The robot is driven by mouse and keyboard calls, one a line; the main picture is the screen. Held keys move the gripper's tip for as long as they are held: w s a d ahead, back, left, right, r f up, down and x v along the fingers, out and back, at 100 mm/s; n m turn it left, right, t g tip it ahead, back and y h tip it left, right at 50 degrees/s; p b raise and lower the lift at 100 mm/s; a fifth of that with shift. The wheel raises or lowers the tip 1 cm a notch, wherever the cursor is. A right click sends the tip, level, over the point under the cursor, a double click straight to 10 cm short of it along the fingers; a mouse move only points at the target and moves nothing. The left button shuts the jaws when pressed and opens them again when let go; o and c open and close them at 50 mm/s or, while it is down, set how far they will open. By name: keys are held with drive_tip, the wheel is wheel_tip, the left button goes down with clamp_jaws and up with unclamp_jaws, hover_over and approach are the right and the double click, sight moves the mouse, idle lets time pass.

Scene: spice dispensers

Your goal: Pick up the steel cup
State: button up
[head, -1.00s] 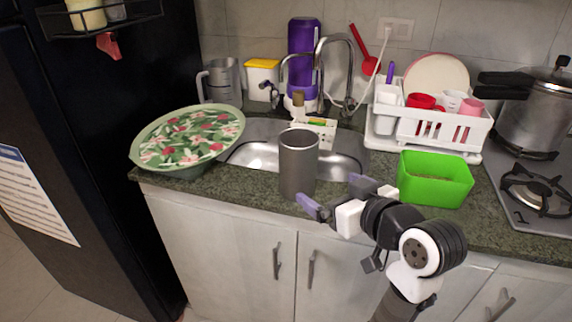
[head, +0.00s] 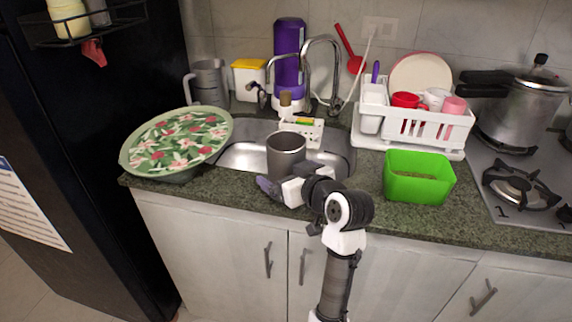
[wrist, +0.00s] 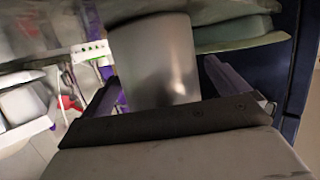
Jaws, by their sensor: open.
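The steel cup (head: 286,152) is a plain grey cylinder standing upright on the counter's front strip, in front of the sink. Its lower part is hidden behind my gripper (head: 272,186) in the head view. In the wrist view the cup (wrist: 158,62) is close ahead, between the two purple-grey fingers of my gripper (wrist: 165,88). The fingers are spread apart, with a visible gap on the right side of the cup. Whether the left finger touches the cup I cannot tell.
A floral green tray (head: 178,140) stands left of the sink (head: 240,157). A green bin (head: 418,178) is on the counter to the right. A white dish rack (head: 440,128) with cups, a kettle-side stove (head: 535,190) and a pot (head: 520,105) are farther right. The faucet (head: 325,50) rises behind the cup.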

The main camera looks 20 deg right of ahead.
drive_tip(key=shift+w+a+f, duration=0.1)
drive_tip(key=shift+w, duration=0.25)
drive_tip(key=shift+c, duration=0.5)
drive_tip(key=c, duration=1.3)
drive_tip(key=shift+r, duration=0.25)
drive_tip(key=shift+c, duration=0.2)
